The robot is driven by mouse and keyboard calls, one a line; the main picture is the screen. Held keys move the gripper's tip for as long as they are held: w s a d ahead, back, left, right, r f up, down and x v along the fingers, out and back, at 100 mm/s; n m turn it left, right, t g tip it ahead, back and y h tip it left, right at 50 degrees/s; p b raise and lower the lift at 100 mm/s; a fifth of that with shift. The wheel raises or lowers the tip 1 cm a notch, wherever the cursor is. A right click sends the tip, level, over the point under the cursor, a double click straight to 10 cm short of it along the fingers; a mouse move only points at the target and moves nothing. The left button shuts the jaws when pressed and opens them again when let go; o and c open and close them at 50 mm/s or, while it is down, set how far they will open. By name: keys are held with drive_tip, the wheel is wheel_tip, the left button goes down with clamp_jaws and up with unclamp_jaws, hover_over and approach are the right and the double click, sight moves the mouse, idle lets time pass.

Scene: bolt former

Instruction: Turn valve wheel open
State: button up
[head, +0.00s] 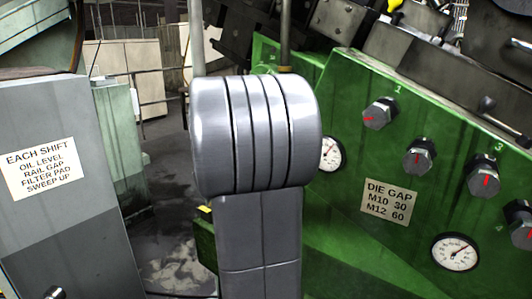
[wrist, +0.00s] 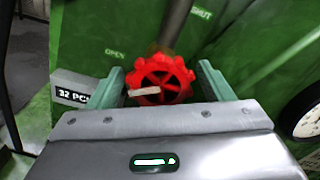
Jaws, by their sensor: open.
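In the wrist view a red valve wheel (wrist: 161,78) with spokes and a knobbly rim stands out from a green panel. A pale bar (wrist: 144,91) lies across its lower left side. My gripper (wrist: 162,70) is open, with one grey-green finger on each side of the wheel. I cannot tell whether the fingers touch the rim. The wheel does not show in the head view.
A grey block marked "32 PC" (wrist: 72,94) sits left of the fingers, and a gauge (wrist: 308,115) is at the right edge. In the head view the green machine (head: 345,215) carries several knobs and gauges; a grey cabinet (head: 70,235) stands left. My arm blocks the middle.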

drive_tip(key=v, duration=1.3)
drive_tip(key=shift+s+a, duration=0.25)
drive_tip(key=shift+s, duration=0.1)
drive_tip(key=shift+w, duration=0.1)
drive_tip(key=x, duration=1.3)
drive_tip(key=shift+w+d, duration=0.3)
drive_tip(key=shift+s+a, duration=0.1)
drive_tip(key=v, duration=1.3)
drive_tip(key=x, duration=1.3)
drive_tip(key=shift+f+b, duration=0.2)
drive_tip(key=shift+b, duration=0.2)
drive_tip(key=shift+r+m+b, duration=0.15)
drive_tip(key=shift+m+b, duration=0.75)
drive_tip(key=shift+m, duration=0.4)
